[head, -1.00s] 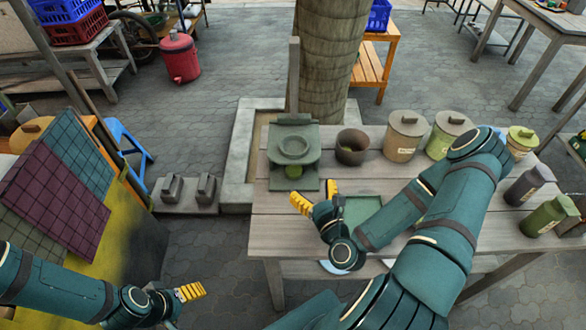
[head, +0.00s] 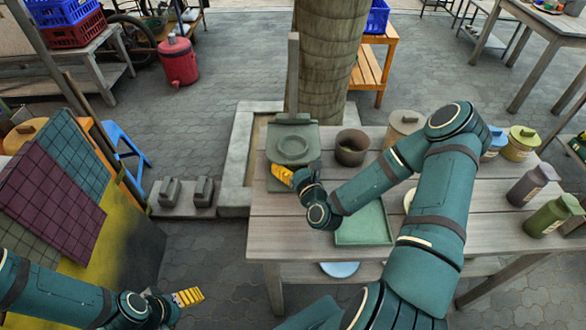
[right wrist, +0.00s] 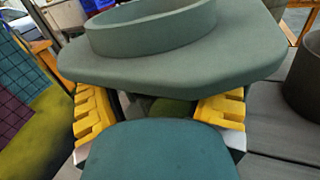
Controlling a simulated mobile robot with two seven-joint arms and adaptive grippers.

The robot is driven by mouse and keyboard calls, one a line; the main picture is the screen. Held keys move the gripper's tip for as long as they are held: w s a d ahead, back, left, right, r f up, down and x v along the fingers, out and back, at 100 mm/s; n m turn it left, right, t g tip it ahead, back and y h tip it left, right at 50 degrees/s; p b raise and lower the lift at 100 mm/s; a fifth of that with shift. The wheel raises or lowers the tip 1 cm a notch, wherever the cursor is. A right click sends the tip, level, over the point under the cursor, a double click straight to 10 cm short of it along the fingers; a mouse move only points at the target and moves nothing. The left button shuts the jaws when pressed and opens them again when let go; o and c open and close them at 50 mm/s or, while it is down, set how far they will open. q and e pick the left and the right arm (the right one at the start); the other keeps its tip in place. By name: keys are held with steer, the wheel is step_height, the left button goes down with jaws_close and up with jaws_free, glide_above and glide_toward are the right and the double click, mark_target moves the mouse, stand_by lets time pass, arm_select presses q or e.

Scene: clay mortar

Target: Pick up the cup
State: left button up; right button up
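A dark green coffee-maker-like stand with a round ring on top (head: 293,148) sits at the table's left end. The green cup (right wrist: 172,111) is partly visible below the stand's top in the right wrist view. My right gripper (head: 283,174) is at the front of the stand and hides the cup in the head view. In the right wrist view its yellow fingers (right wrist: 160,110) are spread, one on each side of the cup, with visible gaps. My left gripper (head: 188,297) is low at the left, away from the table; its finger opening is unclear.
On the wooden table (head: 272,232) are a green tray (head: 363,224), a dark brown pot (head: 351,147), which also shows in the right wrist view (right wrist: 304,85), and several lidded jars and bottles. Tiled panels (head: 55,200) stand at the left.

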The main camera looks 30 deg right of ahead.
steer(key=shift+w+d+r, duration=0.1)
steer(key=shift+d, duration=0.1)
steer(key=c, duration=1)
steer(key=shift+c, duration=0.3)
steer(key=shift+a, duration=0.1)
